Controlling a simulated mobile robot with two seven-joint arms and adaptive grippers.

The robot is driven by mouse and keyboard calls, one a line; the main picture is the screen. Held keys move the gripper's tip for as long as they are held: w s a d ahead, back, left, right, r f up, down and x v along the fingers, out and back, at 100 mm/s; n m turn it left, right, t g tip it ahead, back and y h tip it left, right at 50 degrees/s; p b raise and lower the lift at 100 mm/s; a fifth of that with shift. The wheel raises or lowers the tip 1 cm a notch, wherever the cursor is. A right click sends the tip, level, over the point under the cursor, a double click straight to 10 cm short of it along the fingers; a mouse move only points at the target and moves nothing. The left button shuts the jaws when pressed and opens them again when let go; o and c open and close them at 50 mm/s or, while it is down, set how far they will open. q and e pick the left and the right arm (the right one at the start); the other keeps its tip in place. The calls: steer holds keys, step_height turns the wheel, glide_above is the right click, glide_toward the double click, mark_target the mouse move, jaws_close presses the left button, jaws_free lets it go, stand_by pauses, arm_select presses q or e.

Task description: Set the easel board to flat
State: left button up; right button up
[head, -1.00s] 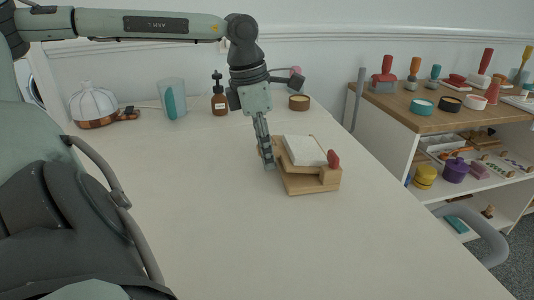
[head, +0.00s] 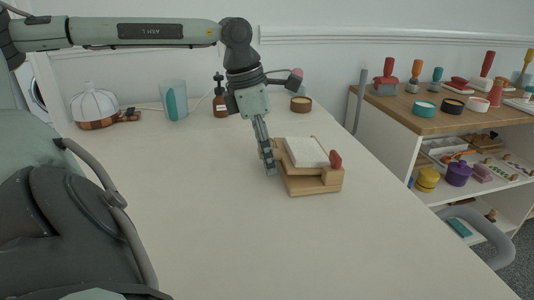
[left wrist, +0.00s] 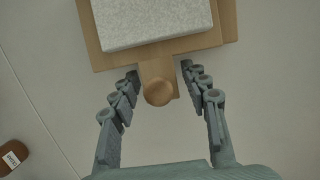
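The small wooden easel (head: 300,186) stands on the white table, with a pale textured slab (head: 307,152) on its board and a red knob (head: 335,160) at its right side. The board looks low, with a slight tilt; its exact angle is hard to tell. My left gripper (head: 269,172) points down at the easel's left edge. In the left wrist view, its fingers (left wrist: 160,75) are open on either side of a round wooden knob (left wrist: 158,92) on a tab at the board's edge. Gaps show between knob and fingers. My right gripper is not in view.
A shelf unit (head: 425,122) with craft things stands right. The table's front is clear.

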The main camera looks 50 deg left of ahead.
arm_select(q)
steer(key=shift+r, duration=0.1)
steer(key=v, duration=1.1)
steer(key=shift+s+r, duration=0.15)
steer(key=shift+r, duration=0.25)
steer(key=shift+c, duration=0.4)
